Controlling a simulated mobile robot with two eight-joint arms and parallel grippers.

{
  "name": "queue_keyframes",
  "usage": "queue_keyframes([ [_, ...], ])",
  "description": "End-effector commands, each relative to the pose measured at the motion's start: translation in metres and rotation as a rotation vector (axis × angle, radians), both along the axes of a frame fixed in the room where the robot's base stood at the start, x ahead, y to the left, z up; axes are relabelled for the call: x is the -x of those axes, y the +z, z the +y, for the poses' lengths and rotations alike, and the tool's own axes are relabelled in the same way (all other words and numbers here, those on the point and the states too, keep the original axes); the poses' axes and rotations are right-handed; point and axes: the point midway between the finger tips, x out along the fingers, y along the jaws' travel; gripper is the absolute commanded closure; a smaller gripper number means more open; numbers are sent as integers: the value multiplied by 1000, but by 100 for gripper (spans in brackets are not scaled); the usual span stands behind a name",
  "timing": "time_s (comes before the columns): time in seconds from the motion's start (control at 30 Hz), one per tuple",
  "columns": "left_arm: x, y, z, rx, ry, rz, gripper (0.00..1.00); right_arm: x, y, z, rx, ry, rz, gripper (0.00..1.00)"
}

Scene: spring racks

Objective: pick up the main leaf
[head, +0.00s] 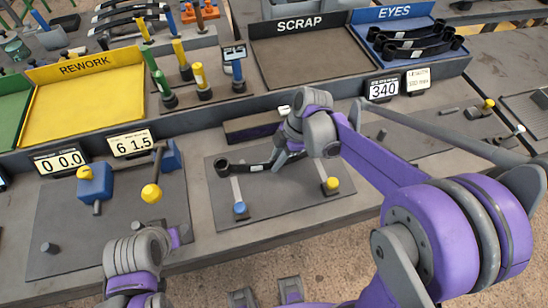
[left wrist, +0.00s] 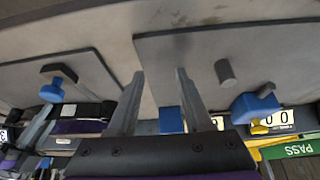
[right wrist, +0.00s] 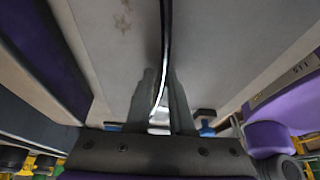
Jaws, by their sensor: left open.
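The main leaf (head: 233,168) is a dark, gently curved strip with a round eye at its left end and a pale label. It is over the middle grey plate; I cannot tell whether it touches it. My right gripper (head: 283,162) is at its middle. In the right wrist view the leaf (right wrist: 164,40) shows as a thin dark edge running between the close-set fingers (right wrist: 162,95), which are shut on it. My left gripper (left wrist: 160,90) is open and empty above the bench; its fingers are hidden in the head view.
The plate (head: 290,205) carries a blue-tipped lever (head: 239,207) and a yellow knob (head: 332,184). A left plate holds blue clamps (head: 95,185). Behind stand the yellow REWORK tray (head: 85,100), the SCRAP tray (head: 310,62) and the blue EYES tray (head: 395,22) with several dark leaves.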

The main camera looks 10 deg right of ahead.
Motion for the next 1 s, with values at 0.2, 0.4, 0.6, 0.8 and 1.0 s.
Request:
queue_keyframes([
  [0.2,0,0,0,0,0,0,50,0,0,0,0,0,0,100],
  [0.4,0,0,0,0,0,0,50,0,0,0,0,0,0,100],
  [0.6,0,0,0,0,0,0,50,0,0,0,0,1,0,100],
  [0.8,0,0,0,0,0,0,50,0,0,0,0,1,1,100],
  [1.0,0,0,0,0,0,0,50,0,0,0,0,1,1,100],
])
